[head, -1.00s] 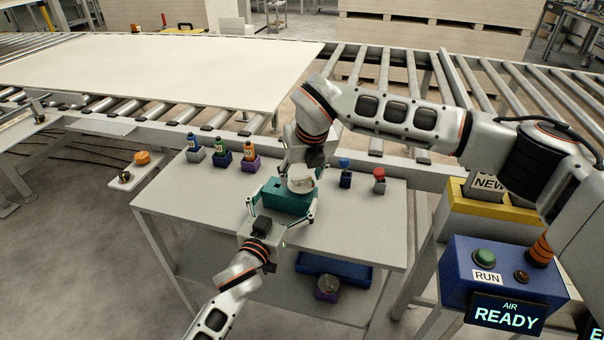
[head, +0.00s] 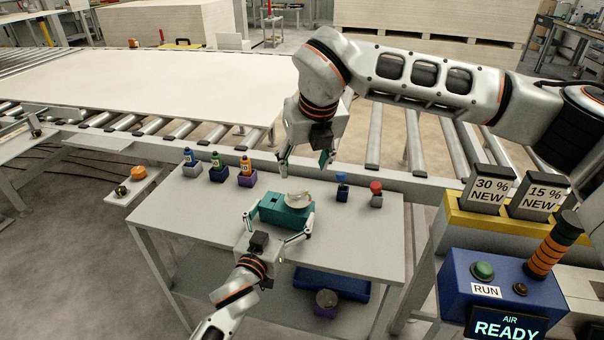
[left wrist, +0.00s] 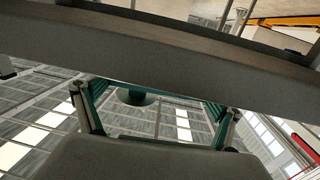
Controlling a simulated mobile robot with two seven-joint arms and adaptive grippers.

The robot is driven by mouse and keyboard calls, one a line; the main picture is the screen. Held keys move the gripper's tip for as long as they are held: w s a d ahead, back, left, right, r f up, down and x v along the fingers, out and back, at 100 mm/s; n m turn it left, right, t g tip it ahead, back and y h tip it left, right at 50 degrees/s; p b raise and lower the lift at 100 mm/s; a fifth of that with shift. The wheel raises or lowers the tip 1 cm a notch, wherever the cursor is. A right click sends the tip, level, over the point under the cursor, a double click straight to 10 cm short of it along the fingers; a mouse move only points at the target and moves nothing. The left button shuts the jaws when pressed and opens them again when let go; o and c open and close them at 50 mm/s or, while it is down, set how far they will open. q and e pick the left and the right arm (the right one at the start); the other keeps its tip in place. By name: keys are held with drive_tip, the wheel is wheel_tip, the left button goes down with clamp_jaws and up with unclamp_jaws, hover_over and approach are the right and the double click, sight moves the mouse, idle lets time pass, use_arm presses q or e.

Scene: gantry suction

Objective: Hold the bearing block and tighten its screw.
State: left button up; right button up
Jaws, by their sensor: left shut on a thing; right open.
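The bearing block is a teal block (head: 271,210) on the work table (head: 215,222), with a pale round metal part (head: 299,199) on its top. My left gripper (head: 281,223) is shut on the block, one finger on each side. In the left wrist view its two fingers (left wrist: 157,115) reach up beside a broad dark grey surface; the block is hard to make out there. My right gripper (head: 306,165) is open and empty, behind and above the block, apart from it. I cannot make out the screw.
Three small bottles in holders, such as the purple one (head: 246,179), stand at the table's back left. A blue-topped (head: 342,187) and a red-topped piece (head: 376,194) stand at the back right. A blue bin (head: 335,285) is on the lower shelf. The roller conveyor (head: 380,140) lies behind.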

drive_tip(key=shift+s+r, duration=0.25)
drive_tip(key=shift+r, duration=0.2)
use_arm(q)
drive_tip(key=o, duration=1.5)
drive_tip(key=shift+s, duration=0.1)
